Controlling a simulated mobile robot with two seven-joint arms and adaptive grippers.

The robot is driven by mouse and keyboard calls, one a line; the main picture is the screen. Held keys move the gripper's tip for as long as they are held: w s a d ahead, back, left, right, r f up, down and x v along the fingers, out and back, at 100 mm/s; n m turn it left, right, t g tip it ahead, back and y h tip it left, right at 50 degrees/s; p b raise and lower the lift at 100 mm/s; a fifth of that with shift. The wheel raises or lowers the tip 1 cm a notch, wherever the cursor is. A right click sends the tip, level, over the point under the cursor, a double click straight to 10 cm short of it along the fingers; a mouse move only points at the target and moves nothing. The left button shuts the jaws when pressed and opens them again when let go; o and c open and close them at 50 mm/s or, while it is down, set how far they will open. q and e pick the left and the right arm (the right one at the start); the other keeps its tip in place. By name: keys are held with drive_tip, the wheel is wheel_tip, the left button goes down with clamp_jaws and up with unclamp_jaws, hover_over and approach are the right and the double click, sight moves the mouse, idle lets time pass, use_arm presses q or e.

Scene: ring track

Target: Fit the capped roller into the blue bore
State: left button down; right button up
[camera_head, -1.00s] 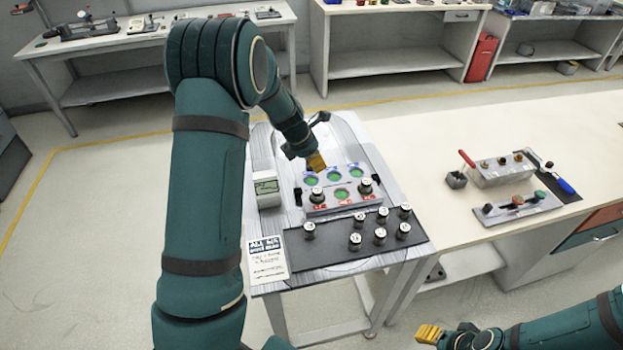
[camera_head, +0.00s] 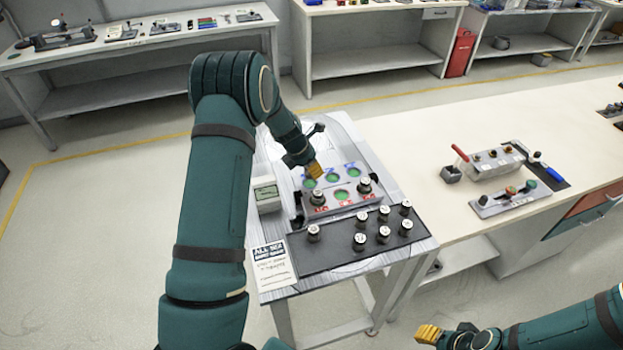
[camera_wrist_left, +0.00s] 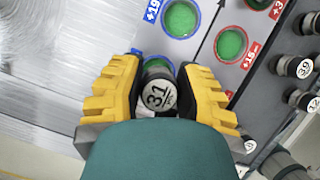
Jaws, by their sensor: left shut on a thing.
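My left gripper (camera_head: 314,170) is shut on a capped roller (camera_wrist_left: 158,94) with a white face that seems to read 31. In the left wrist view, the yellow fingers sit on either side of it. It is at the leftmost blue-ringed bore (camera_head: 309,183), mostly covering it; I cannot tell whether it has entered. Two other green-floored blue bores, the middle one (camera_head: 332,177) and the far one (camera_head: 352,169), are empty. Among the red-ringed bores, the middle one (camera_head: 341,194) is empty. My right gripper (camera_head: 429,334) is at the lower right, away from the fixture; its opening is unclear.
Rollers stand at the left (camera_head: 317,197) and right (camera_head: 364,185) of the block's front row. Several more stand on the dark mat (camera_head: 290,248). A small display box (camera_head: 266,195) is left of the block. A long bench (camera_head: 430,150) with fixtures lies right.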

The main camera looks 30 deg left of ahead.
sight(311, 184)
use_arm(q)
drive_tip(key=shift+f, duration=2)
drive_tip(key=shift+r, duration=0.1)
drive_tip(key=shift+b, duration=0.3)
drive_tip(key=c, duration=0.7)
unclamp_jaws()
drive_tip(key=shift+f, duration=0.25)
drive_tip(key=shift+r, duration=0.15)
